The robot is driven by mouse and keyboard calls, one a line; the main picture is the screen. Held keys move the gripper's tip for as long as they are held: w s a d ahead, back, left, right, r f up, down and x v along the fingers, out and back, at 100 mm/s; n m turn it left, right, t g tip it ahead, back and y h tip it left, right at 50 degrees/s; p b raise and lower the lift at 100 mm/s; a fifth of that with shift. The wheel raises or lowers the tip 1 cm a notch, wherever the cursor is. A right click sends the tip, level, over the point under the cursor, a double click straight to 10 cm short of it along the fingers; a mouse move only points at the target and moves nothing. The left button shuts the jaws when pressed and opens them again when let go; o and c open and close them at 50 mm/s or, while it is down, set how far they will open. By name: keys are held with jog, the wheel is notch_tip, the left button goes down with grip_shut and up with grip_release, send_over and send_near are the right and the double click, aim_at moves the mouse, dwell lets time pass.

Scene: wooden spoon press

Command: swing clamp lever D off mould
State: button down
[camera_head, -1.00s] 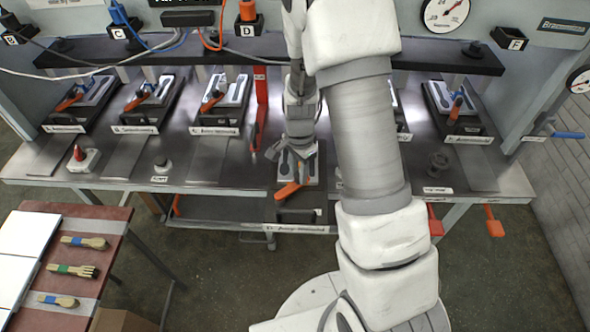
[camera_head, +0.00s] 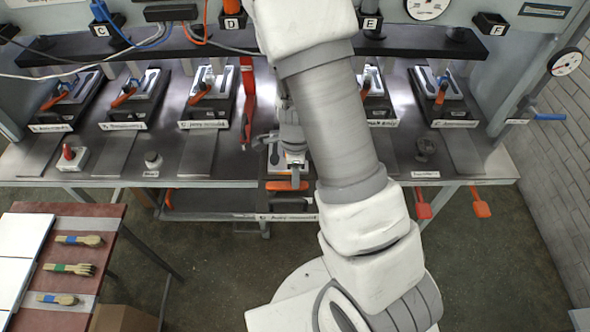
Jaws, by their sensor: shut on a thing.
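A mould (camera_head: 282,160) on a pulled-out slide sits at the front edge of the bench, in the column between the third and fourth back moulds. I take it for mould D, though its label is too small to read. Its orange clamp lever (camera_head: 277,186) lies roughly crosswise at the mould's front end. My gripper (camera_head: 295,178) points down over this front end and is shut on the lever. My wrist and arm hide much of the mould, the lever's pivot and the finger contact.
Other moulds with orange levers stand at the back, such as one at left (camera_head: 208,85) and one at right (camera_head: 440,92). A red upright bar (camera_head: 248,100) stands close left of my wrist. A black shelf (camera_head: 420,42) runs above.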

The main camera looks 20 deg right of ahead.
dwell(0.5)
jog(key=c, duration=0.6)
grip_release()
jog(key=shift+s, duration=0.1)
jog(key=shift+c, duration=0.2)
notch_tip(320, 180, up, 18)
jog(key=p, duration=0.3)
jog(key=shift+f, duration=0.25)
jog(key=s+a+r+n+t+b, duration=0.1)
jog(key=s+r+n+t, duration=0.4)
jog(key=s+r+n, duration=0.8)
jog(key=r+n+b, duration=0.1)
jog(key=n, duration=0.7)
jog(key=shift+s+a+r+t+b, duration=0.25)
jog(key=shift+s+a+t+b, duration=0.05)
jog(key=shift+s+b, duration=0.1)
